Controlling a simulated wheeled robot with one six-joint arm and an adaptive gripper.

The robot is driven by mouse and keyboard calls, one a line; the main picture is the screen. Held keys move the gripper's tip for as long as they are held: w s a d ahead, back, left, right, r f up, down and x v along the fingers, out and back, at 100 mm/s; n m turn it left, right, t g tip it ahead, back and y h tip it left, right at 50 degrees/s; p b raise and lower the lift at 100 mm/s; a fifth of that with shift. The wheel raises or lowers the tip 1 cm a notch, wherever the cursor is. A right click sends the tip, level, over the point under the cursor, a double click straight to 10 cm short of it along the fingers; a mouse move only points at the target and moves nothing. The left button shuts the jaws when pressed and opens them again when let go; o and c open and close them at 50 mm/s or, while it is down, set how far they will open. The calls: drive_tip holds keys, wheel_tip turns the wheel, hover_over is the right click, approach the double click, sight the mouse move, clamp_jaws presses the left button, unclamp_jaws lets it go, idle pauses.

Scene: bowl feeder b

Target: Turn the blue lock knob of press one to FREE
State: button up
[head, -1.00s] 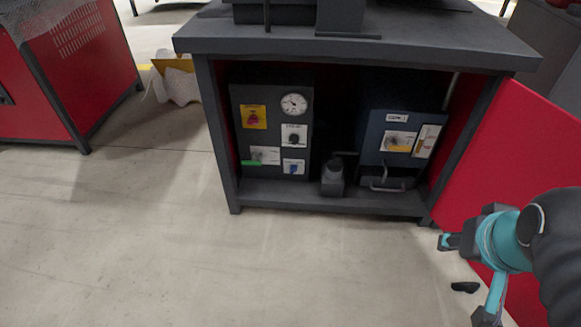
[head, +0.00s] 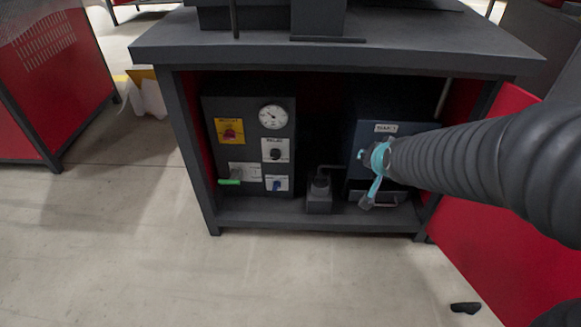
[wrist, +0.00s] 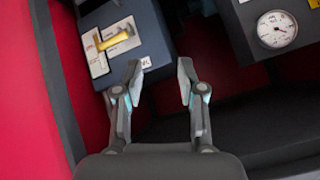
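The blue lock knob (head: 277,185) is small and sits on a white label plate, low on the right side of the grey control box (head: 208,165) inside the cabinet. Its pointer direction is too small to tell. The wrist view does not show the knob. My gripper (head: 364,180) is in front of the blue unit (head: 385,128), to the right of the knob and apart from it. In the wrist view my gripper (wrist: 160,76) is open, with nothing between its fingers.
The grey box also has a gauge (head: 273,117), a red knob on a yellow plate (head: 230,131), a black knob (head: 276,154) and a green handle (head: 229,182). A small dark block (head: 319,199) stands between the units. The cabinet top (head: 330,50) overhangs, and its red door (head: 480,255) is open at right.

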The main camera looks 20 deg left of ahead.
drive_tip(key=w+a+f+t+y+b, duration=0.1)
drive_tip(key=w+a+f, duration=0.4)
drive_tip(key=a+f, duration=0.35)
drive_tip(key=m+t+y+b, duration=0.2)
drive_tip(key=t+y+b, duration=0.1)
drive_tip(key=y+b, duration=0.1)
approach(277, 188)
drive_tip(key=b+x, duration=0.1)
drive_tip(key=x, duration=0.8)
drive_tip(key=shift+f, duration=0.1)
clamp_jaws()
